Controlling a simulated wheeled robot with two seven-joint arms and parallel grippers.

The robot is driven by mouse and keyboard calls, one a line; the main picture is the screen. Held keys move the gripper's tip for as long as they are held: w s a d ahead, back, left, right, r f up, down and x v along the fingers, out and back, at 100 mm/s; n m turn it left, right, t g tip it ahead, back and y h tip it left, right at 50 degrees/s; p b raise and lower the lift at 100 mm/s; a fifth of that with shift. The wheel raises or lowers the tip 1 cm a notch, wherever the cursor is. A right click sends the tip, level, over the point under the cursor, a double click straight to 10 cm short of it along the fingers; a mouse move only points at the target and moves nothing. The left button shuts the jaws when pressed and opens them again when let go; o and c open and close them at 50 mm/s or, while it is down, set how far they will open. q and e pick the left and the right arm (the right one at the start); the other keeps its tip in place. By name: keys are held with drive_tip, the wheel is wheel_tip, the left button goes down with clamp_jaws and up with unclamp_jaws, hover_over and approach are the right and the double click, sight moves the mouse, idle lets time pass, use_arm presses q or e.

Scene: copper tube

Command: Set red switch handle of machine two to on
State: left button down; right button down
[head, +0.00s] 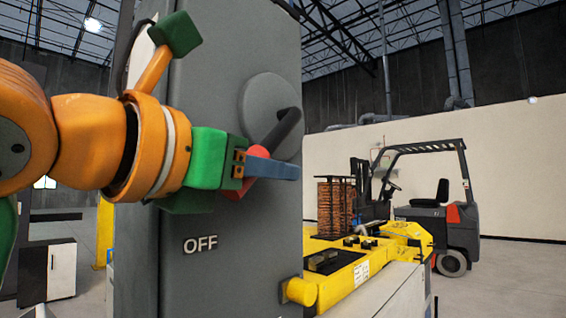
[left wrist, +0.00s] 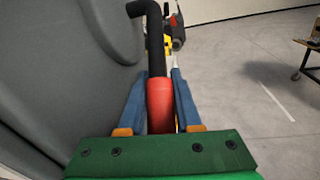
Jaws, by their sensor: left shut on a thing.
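The grey machine cabinet (head: 225,90) stands in the middle of the head view, with a round grey hub (head: 262,100) and raised OFF lettering (head: 200,243) low on its face. A black lever (head: 281,130) slants down and left from the hub side to a red switch handle (head: 257,154). My left gripper (head: 268,166) is shut on the red handle. In the left wrist view, its blue fingers lie on both sides of the red handle (left wrist: 160,98), and the black lever (left wrist: 155,45) runs on beyond it. Any ON lettering is hidden or out of view.
A yellow machine (head: 345,278) with a stack of copper-coloured coils (head: 333,208) stands right of the cabinet. A forklift (head: 437,217) is parked behind it. A cart (left wrist: 308,58) stands far right in the wrist view, with bare floor (left wrist: 240,90) before it.

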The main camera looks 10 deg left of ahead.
use_arm(q)
drive_tip(key=r+g+p, duration=0.1)
drive_tip(key=p, duration=0.2)
drive_tip(key=s+a+r+g+y+p, duration=0.1)
drive_tip(key=p, duration=0.2)
drive_tip(key=s+r+g+y+p, duration=0.1)
drive_tip(key=g+p, duration=0.1)
drive_tip(key=p, duration=0.1)
drive_tip(key=shift+a+r+m+p, duration=0.2)
drive_tip(key=shift+a+m+p, duration=0.1)
drive_tip(key=shift+p, duration=0.1)
drive_tip(key=shift+s+r+g+y+p, duration=0.1)
drive_tip(key=shift+s+g+y+p, duration=0.2)
drive_tip(key=shift+g+y, duration=0.15)
drive_tip(key=shift+a+r+g, duration=0.15)
drive_tip(key=shift+r+g, duration=0.05)
drive_tip(key=shift+g, duration=0.15)
drive_tip(key=shift+s+y, duration=0.1)
drive_tip(key=shift+y, duration=0.15)
